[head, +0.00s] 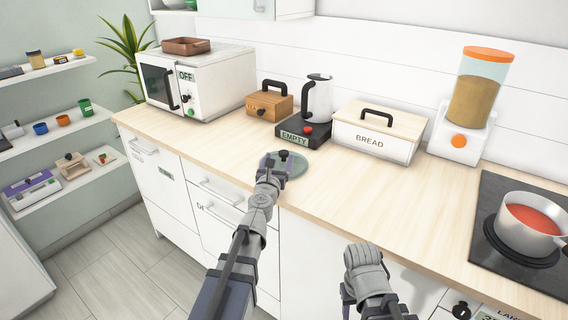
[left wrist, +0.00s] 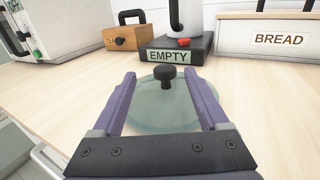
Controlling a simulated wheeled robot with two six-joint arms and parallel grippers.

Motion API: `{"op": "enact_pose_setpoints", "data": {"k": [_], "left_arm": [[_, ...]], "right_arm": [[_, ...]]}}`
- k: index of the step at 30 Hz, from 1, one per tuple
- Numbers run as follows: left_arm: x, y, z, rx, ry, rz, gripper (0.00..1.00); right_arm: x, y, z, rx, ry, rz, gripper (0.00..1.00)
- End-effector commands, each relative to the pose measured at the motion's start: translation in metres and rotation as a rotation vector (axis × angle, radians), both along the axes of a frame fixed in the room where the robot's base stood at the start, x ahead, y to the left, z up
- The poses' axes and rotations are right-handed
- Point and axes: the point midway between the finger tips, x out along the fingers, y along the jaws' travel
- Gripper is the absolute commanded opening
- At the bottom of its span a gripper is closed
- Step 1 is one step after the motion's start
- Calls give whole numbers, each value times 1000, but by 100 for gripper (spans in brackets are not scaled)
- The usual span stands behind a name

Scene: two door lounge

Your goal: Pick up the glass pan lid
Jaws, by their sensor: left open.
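The glass pan lid (head: 298,167) lies flat on the wooden counter, a round greenish see-through disc with a black knob. In the left wrist view the lid (left wrist: 163,105) is in front of the kettle base, with its knob (left wrist: 165,74) standing up. My left gripper (head: 272,165) is over the lid's near left part in the head view. In the left wrist view its two purple fingers (left wrist: 163,92) are apart, one on each side of the knob, with nothing gripped. My right arm shows at the bottom of the head view, but its fingertips are not visible.
A kettle (head: 318,98) on a base marked EMPTY stands just behind the lid. A wooden box (head: 269,104) and a bread box (head: 372,138) flank it. A pot of red soup (head: 529,222) sits on the hob at right. The counter (head: 400,205) right of the lid is clear.

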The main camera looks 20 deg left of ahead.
Motion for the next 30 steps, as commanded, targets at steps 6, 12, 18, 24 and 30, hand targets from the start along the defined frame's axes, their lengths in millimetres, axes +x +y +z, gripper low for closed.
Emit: {"op": "enact_pose_setpoints", "data": {"k": [6,12,18,24,30], "left_arm": [[13,-1,-3,1,0,-1,77],[44,-4,-8,1,-1,-1,77],[57,-2,-7,1,-1,0,77],[57,-2,-7,1,-1,0,77],[57,-2,-7,1,-1,0,59]], "right_arm": [[0,0,-3,0,0,0,50],[0,0,-9,0,0,0,50],[0,0,-7,0,0,0,50],[0,0,-7,0,0,0,50],[0,0,-7,0,0,0,50]]}}
